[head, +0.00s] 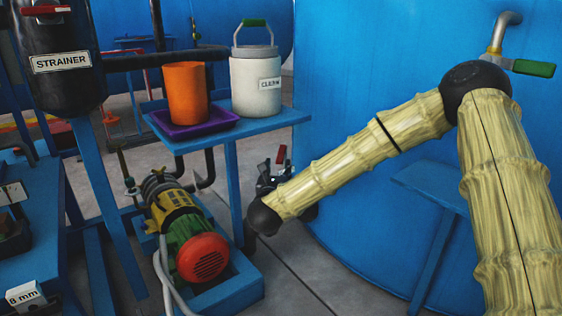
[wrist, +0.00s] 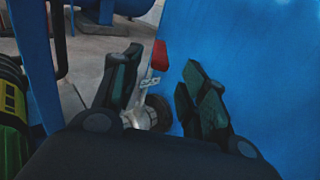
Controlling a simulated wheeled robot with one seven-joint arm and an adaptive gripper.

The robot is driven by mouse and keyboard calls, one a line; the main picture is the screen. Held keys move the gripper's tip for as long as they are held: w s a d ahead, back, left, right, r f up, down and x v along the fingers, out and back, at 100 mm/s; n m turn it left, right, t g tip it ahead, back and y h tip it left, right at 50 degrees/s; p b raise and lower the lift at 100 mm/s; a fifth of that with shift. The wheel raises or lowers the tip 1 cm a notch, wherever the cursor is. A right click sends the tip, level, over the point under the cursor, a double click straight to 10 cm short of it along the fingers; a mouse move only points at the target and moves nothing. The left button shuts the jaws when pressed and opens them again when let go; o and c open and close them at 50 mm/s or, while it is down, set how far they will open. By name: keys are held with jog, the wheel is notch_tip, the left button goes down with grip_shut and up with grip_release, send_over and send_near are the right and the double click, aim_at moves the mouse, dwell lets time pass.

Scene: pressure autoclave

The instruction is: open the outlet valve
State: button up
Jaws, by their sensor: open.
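A valve with a red-tipped lever (wrist: 160,56) and a pale metal body sits low against the blue tank in the wrist view. Its lever stands up, tilted slightly. In the head view the red lever tip (head: 281,155) shows just above my gripper (head: 268,180); the valve body is mostly hidden there. My gripper (wrist: 162,66) is open, with the lever seen between its two fingers. The left finger overlaps part of the valve body; I cannot tell whether it touches. No label on this valve is readable.
A blue stand carries a purple tray (head: 205,132) with an orange cup (head: 187,92) and a white canister (head: 256,84). A pump with a red end (head: 202,258) sits below. The blue tank (head: 380,90) has a green-handled valve (head: 534,68) at upper right. A blue shelf (head: 430,185) stands behind my arm.

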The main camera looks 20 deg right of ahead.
aim_at(281, 153)
jog(key=b+x, duration=0.3)
jog(key=x, duration=0.7)
jog(key=shift+w+d, duration=0.15)
jog(key=shift+w, duration=0.1)
grip_shut()
